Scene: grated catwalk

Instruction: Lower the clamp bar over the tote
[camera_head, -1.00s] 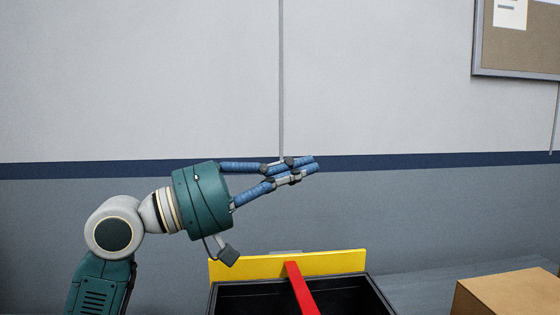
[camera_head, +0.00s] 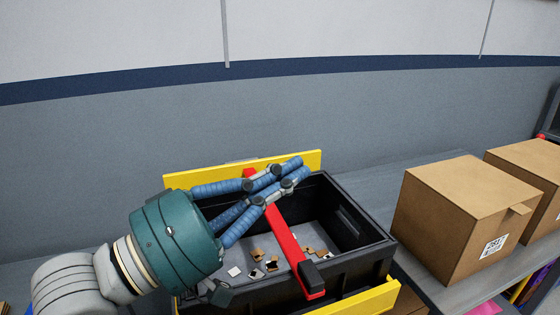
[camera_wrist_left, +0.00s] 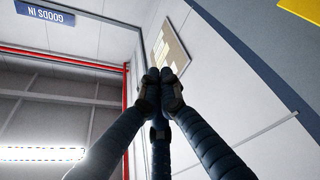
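The black tote (camera_head: 352,262) stands between yellow plates at its back and front, with small brown and white pieces inside. The red clamp bar (camera_head: 284,238) runs across it from the back plate to the front rim, with a black block at its near end. I cannot tell whether that end touches the rim. My left gripper (camera_head: 296,169) is over the tote's back left part, its blue fingers covering part of the bar. In the left wrist view its fingertips (camera_wrist_left: 161,80) meet with nothing between them. My right gripper is not in view.
Cardboard boxes (camera_head: 455,215) stand on the grey surface (camera_head: 378,190) to the right of the tote. A grey wall (camera_head: 120,140) with a dark blue stripe is behind. Some grey surface is free between the tote and the wall.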

